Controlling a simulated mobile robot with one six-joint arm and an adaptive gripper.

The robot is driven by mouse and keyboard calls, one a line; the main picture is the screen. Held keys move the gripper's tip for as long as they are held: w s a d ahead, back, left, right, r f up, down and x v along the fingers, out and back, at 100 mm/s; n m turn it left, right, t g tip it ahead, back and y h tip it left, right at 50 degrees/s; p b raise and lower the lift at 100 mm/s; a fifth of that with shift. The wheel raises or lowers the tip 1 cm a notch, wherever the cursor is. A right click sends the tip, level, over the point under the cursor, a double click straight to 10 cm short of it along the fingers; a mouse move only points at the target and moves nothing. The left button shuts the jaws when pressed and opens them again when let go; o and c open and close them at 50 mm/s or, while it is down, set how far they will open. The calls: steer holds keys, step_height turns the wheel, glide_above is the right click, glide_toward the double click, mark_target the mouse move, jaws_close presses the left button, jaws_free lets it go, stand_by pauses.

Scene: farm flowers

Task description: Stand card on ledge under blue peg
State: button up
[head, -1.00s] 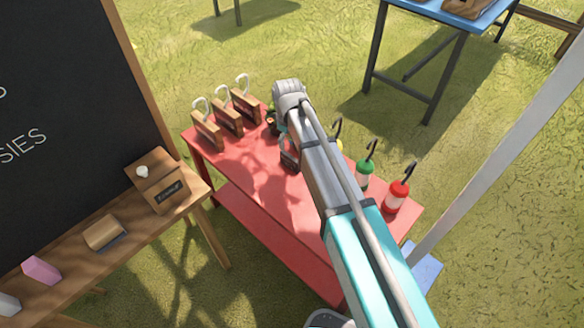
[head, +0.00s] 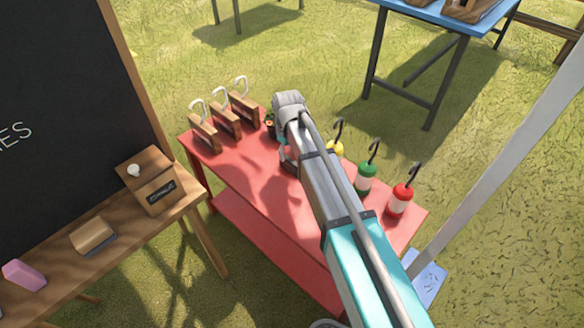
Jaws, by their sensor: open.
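I see no card and no blue peg in the head view. My gripper (head: 287,160) is over the red table, mostly hidden behind my own arm. The little of it that shows hangs open above the tabletop, and I see nothing held. A wooden ledge (head: 135,235) runs along the front of the blackboard (head: 70,95) at the left. My gripper is well to the right of this ledge.
The red table (head: 230,170) carries wooden blocks with pale hooks (head: 225,122) and yellow, green and red (head: 401,199) hooked bottles. On the ledge are a wooden box (head: 150,180), an eraser (head: 93,237) and a pink block (head: 24,275). A blue table (head: 445,15) stands behind on grass.

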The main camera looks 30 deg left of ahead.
mark_target(289, 160)
steer(key=shift+f, duration=0.1)
steer(key=f+b, duration=0.3)
steer(key=shift+w+f, duration=0.1)
steer(key=shift+w, duration=0.15)
steer(key=shift+f+b, duration=0.95)
steer(key=shift+b, duration=0.2)
jaws_close()
